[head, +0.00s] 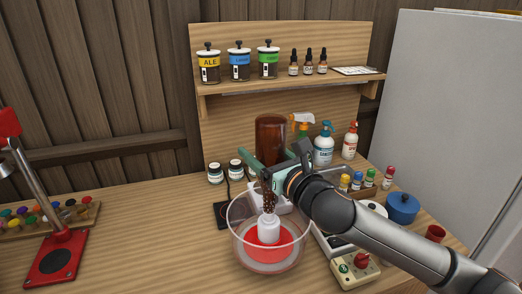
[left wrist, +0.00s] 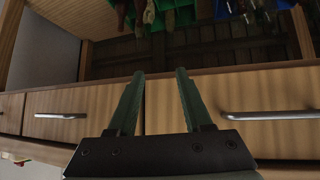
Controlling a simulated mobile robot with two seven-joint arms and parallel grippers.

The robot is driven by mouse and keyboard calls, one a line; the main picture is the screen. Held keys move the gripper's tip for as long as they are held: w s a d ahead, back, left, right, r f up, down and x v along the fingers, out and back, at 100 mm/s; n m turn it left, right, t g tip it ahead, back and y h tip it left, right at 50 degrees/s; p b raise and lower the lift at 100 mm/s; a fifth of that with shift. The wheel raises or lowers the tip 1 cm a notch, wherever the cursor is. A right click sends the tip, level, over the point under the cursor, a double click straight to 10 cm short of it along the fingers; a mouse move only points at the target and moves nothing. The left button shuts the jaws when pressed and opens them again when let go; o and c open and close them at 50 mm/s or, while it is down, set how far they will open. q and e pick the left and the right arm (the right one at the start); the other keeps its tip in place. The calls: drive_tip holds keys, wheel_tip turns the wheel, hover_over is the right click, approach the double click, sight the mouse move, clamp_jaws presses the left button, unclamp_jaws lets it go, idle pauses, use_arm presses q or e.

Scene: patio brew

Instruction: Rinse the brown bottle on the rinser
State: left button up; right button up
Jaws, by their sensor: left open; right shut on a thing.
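The brown bottle (head: 270,138) is a dark amber body in the head view, seemingly upside down above the rinser. My right gripper (head: 264,166) is shut on it; the gripper hides the bottle's lower part. The rinser (head: 240,243) is a clear bowl with a red inside and a white nozzle (head: 268,229) in its middle. A column of dark brown specks (head: 269,197) shows between the gripper and the nozzle; I cannot tell whether the bottle's neck touches the nozzle. My left gripper (left wrist: 160,76) is open and empty in the left wrist view, in front of wooden drawers.
Spray and pump bottles (head: 323,145) stand behind the right arm. A blue pot (head: 402,208) and a control box with a red knob (head: 358,270) are at right. A red-based stand (head: 57,257) is at left. The table between stand and rinser is mostly clear.

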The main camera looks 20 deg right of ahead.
sight(261, 127)
drive_tip(key=shift+r+p, duration=0.9)
drive_tip(key=shift+p, duration=0.25)
drive_tip(key=shift+r, duration=0.2)
wheel_tip(261, 127, up, 3)
drive_tip(key=p, duration=0.3)
drive_tip(key=shift+r+p, duration=0.1)
drive_tip(key=shift+p, duration=0.25)
drive_tip(key=shift+r, duration=2.55)
